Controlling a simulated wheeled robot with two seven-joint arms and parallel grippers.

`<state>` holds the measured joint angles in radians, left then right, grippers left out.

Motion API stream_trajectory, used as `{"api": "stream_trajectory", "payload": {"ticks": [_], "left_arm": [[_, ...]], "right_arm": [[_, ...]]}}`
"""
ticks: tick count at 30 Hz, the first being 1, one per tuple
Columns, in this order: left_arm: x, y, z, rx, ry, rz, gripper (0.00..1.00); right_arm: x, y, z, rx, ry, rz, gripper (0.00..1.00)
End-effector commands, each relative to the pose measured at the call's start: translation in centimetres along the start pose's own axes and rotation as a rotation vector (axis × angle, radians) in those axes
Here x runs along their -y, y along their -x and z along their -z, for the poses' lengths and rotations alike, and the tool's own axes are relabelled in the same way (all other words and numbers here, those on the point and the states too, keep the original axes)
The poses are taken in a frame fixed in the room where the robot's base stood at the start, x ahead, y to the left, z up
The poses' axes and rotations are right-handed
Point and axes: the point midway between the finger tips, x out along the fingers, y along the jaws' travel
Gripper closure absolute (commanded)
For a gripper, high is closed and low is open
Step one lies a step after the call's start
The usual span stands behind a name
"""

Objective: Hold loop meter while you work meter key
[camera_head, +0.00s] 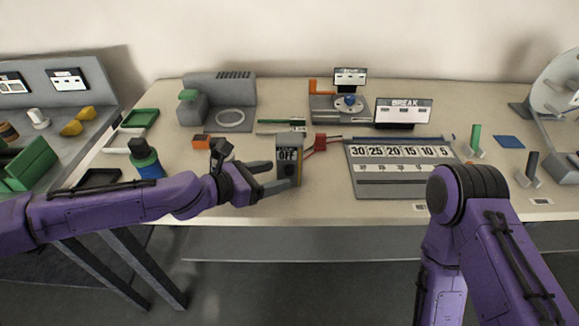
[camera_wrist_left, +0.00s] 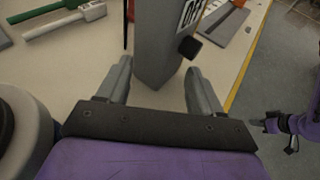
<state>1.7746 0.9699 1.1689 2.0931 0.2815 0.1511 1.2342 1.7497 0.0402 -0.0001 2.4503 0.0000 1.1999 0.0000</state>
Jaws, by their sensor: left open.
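The loop meter, a grey upright box with an OFF label (camera_head: 288,154), stands near the front edge of the table. In the left wrist view the meter (camera_wrist_left: 157,42) is upright between my left fingers, with a black knob (camera_wrist_left: 188,47), apparently the meter key, sticking out from its labelled side. My left gripper (camera_head: 278,177) is open, one finger on each side of the meter's lower part; I cannot tell whether they touch it. My right arm stands at the right in the head view, its gripper hidden. My right gripper (camera_wrist_left: 280,130) shows small at the right of the left wrist view, its jaws unclear.
Red clips (camera_head: 320,142) lie just right of the meter, beside a grey numbered board (camera_head: 400,168). A blue and green bottle (camera_head: 146,160) and an orange block (camera_head: 201,141) stand left of it. A BREAK sign (camera_head: 403,112) stands behind the board.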

Motion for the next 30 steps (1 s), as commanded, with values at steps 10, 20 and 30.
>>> {"api": "stream_trajectory", "payload": {"ticks": [10,20,30], "left_arm": [[0.0,-4.2,0.2,-0.001,0.0,-0.001,0.34],[-0.1,-4.4,0.0,-0.001,0.001,-0.002,0.41],[-0.1,-4.4,0.0,0.0,0.0,-0.002,1.0]], "right_arm": [[0.2,-2.4,-1.0,-0.001,0.0,0.0,1.0],[0.2,-2.4,-0.9,-0.001,0.0,0.0,1.0],[0.2,-2.4,-0.9,-0.001,0.0,0.0,1.0]]}}
